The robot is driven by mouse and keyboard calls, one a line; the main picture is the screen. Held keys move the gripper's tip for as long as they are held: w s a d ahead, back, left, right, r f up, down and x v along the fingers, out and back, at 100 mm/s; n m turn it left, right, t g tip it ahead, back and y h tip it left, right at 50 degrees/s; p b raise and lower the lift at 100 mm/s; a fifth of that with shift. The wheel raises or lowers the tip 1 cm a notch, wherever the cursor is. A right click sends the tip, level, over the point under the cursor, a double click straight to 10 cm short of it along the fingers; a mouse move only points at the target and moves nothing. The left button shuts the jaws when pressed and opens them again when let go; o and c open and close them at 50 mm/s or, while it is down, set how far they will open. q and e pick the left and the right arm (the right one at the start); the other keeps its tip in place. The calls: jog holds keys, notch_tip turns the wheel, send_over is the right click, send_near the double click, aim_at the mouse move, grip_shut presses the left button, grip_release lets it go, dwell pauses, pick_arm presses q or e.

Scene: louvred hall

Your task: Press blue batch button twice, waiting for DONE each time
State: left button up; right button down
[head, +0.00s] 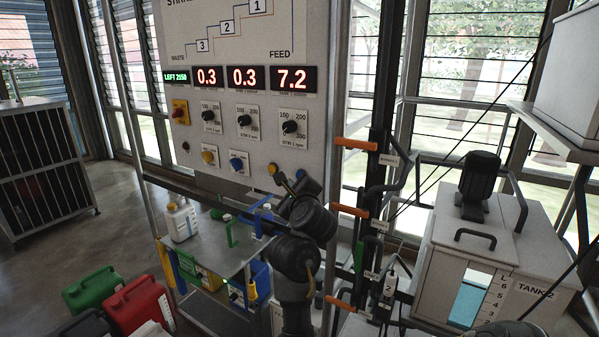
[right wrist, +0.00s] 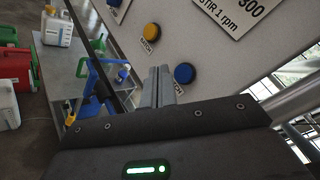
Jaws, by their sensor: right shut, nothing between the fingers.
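The blue button (head: 238,163) sits low on the upright control panel (head: 180,30), to the right of a yellow button (head: 209,157). In the right wrist view the blue button (right wrist: 185,73) shows clear and uncovered beside the yellow button (right wrist: 124,30). My right gripper (head: 283,181) is to the right of the blue button in the head view. Its closed grey fingers (right wrist: 163,75) point towards the panel, left of the blue button in the wrist view, with nothing between them. A small green display (head: 176,77) appears to read "LEFT 2x50"; I see no DONE. My left gripper is out of view.
Above the buttons are knobs (head: 243,121), red number displays (head: 210,78) and a red button (head: 180,111). A cart (head: 215,258) with bottles stands below the panel. Orange-handled levers (head: 356,144) and a white tank (head: 520,250) stand to the right.

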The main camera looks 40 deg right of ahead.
jog(key=a, duration=0.1)
jog(key=s+a+p, duration=0.1)
jog(key=shift+a, duration=0.35)
dwell(0.7)
